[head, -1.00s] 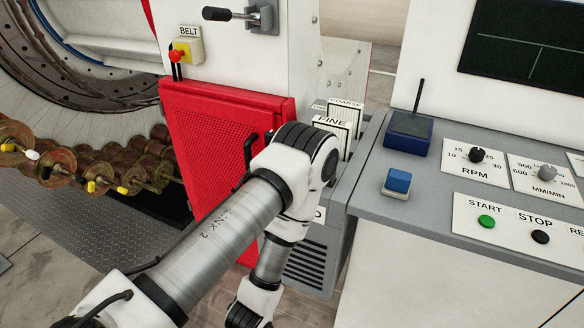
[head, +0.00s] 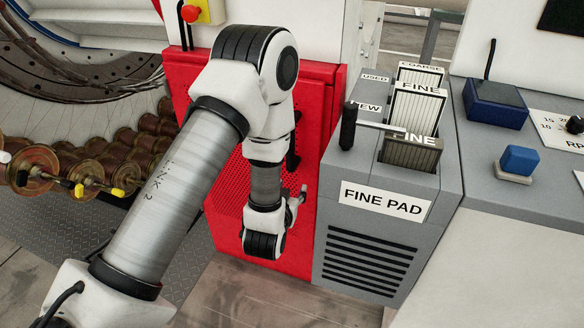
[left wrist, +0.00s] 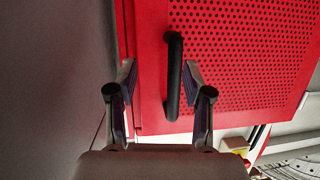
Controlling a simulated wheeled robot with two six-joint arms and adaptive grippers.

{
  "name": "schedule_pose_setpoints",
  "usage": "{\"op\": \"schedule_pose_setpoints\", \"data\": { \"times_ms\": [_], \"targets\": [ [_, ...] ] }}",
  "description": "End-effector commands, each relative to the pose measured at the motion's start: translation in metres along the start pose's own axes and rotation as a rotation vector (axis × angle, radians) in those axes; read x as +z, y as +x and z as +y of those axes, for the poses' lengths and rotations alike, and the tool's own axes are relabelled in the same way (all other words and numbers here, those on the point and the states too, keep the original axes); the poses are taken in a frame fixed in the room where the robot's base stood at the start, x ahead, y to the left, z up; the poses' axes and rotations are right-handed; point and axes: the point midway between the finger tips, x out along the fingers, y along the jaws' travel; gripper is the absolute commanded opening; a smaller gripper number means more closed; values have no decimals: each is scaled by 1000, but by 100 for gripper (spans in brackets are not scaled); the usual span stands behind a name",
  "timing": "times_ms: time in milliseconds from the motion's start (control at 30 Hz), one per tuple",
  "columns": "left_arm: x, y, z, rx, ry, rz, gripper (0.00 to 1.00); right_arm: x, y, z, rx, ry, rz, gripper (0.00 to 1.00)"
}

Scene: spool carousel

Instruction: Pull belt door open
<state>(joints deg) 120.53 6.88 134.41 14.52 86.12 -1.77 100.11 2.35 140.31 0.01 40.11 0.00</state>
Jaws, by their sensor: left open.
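The red belt door (head: 225,200) with its perforated panel stands behind my left arm in the head view and looks closed. It fills the upper right of the left wrist view (left wrist: 250,60). Its black bar handle (left wrist: 173,75) shows there between the open fingers of my left gripper (left wrist: 160,80), nearer the right finger. The fingers do not grip it, and I cannot tell how deep it sits between them. In the head view my left gripper (head: 296,200) is partly hidden by its wrist, low in front of the door. My right gripper is out of view.
A grey pad holder (head: 385,200) with a FINE PAD label and a black lever (head: 348,125) stands right of the door. The console with a blue button (head: 520,160) is farther right. Several brown spools (head: 90,165) hang at left.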

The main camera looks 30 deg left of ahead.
Motion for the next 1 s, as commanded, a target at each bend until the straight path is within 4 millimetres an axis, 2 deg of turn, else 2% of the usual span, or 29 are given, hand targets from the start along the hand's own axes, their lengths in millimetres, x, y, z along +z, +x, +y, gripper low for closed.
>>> {"op": "schedule_pose_setpoints", "data": {
  "times_ms": [33,100,200,533,667,867,967,1000],
  "targets": [
    [-17,12,-7,-37,-24,141,50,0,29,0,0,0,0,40],
    [-51,13,-14,-74,-41,270,50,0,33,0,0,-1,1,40],
    [-73,17,-19,-92,-49,330,50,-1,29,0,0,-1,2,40],
    [-92,72,-24,-90,-47,324,50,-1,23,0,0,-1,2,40],
    [-94,82,-25,-89,-45,321,50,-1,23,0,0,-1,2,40],
    [-94,82,-24,-87,-44,319,50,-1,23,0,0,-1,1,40],
    [-94,82,-24,-87,-44,319,19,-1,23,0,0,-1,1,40],
    [-94,82,-24,-87,-44,319,4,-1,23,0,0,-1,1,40]
  ]
}}
